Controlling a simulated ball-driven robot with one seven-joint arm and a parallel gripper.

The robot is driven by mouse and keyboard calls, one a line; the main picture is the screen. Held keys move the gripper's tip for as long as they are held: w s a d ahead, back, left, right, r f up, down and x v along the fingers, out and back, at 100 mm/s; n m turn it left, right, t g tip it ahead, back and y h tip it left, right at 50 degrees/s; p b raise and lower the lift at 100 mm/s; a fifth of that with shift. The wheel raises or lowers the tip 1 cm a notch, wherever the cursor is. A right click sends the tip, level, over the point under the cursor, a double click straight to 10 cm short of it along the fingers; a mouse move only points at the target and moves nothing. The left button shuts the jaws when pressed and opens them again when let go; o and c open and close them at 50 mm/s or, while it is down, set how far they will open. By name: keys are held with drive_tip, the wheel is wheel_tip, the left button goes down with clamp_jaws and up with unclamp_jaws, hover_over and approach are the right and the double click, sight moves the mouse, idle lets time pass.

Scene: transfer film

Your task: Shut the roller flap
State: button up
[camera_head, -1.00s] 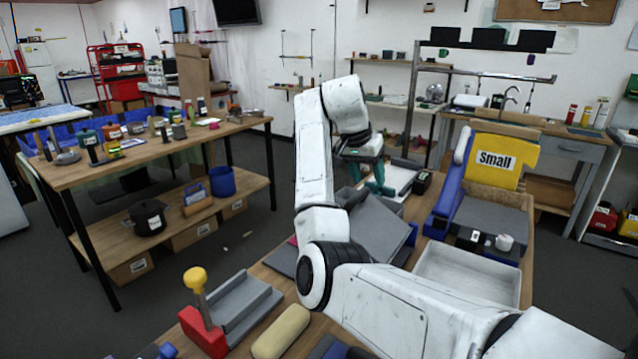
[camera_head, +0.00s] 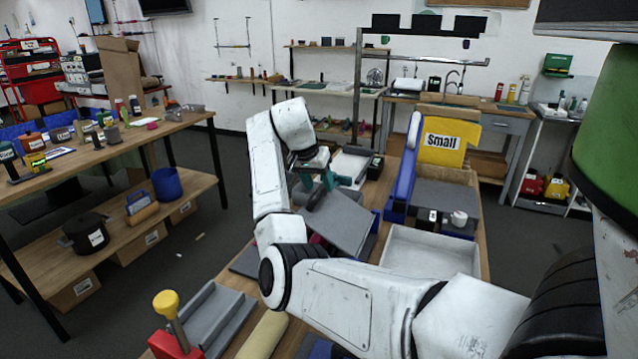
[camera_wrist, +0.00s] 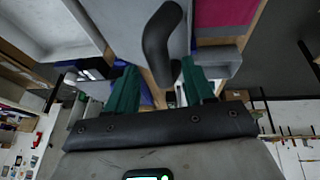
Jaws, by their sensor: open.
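The roller flap appears to be the tilted grey panel (camera_head: 342,223) on the bench, raised at an angle beside my arm in the head view. In the wrist view the grey panel (camera_wrist: 184,15) lies beyond my fingers, with a bent black handle (camera_wrist: 162,42) in front of it. My gripper (camera_head: 319,185) is at the panel's far left edge, its teal fingers apart. In the wrist view my gripper (camera_wrist: 160,68) is open, with the handle's lower end between or just beyond the fingers. I cannot tell whether they touch it.
A white open tray (camera_head: 432,252) and a blue-sided unit with a yellow "Small" sign (camera_head: 443,140) stand to the right. A red block with a yellow-knobbed lever (camera_head: 168,305), a grey channel and a beige roll are in front. A loaded table (camera_head: 100,155) stands left.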

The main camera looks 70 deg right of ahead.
drive_tip(key=shift+x, duration=0.8)
drive_tip(key=shift+c, duration=0.3)
clamp_jaws()
